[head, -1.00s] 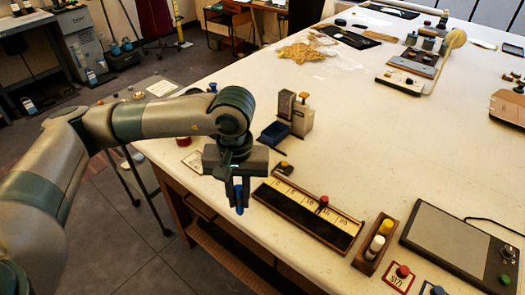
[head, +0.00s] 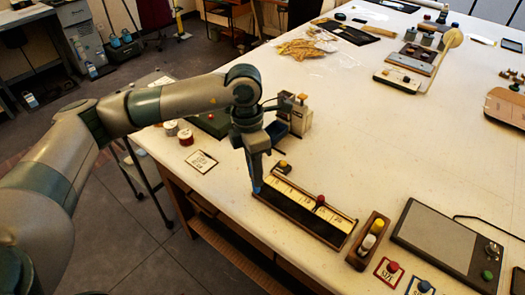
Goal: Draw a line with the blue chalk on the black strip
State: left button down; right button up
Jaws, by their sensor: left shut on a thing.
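My left gripper (head: 256,178) points down and is shut on the blue chalk (head: 257,190). Only the chalk's lower end shows below the fingers. The chalk's tip is at the left end of the black strip (head: 298,215); I cannot tell whether it touches. The black strip runs along the front of a wooden-framed board, below a cream scale (head: 295,197) with dark marks. No blue line can be made out on the strip. My right gripper is not in view.
A red knob (head: 320,200) and a yellow knob (head: 283,164) stand by the scale. A wooden holder (head: 359,257) with yellow and white pieces is to the right, beside a grey panel (head: 445,240). A blue box (head: 291,137) stands behind. The table's front edge is close.

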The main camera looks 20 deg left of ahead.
pick_arm(q)
jog(key=w+n+p, duration=0.1)
jog(key=n, duration=0.4)
jog(key=w+r+n+t+p, duration=0.1)
jog(key=n, duration=0.4)
jog(key=w+r+n+t+p, duration=0.1)
jog(key=w+n, duration=0.1)
jog(key=n, duration=0.2)
jog(key=shift+d+n, duration=0.3)
jog(key=shift+n, duration=0.1)
jog(key=shift+f, duration=0.1)
jog(key=shift+f+b, duration=1.2)
jog(key=shift+f, duration=1.55)
jog(key=shift+b, duration=0.35)
jog(key=shift+f+b, duration=0.75)
jog(key=shift+b, duration=0.05)
jog(key=shift+s+d+h, duration=0.1)
jog(key=shift+d+h, duration=0.15)
jog(key=shift+h, duration=0.05)
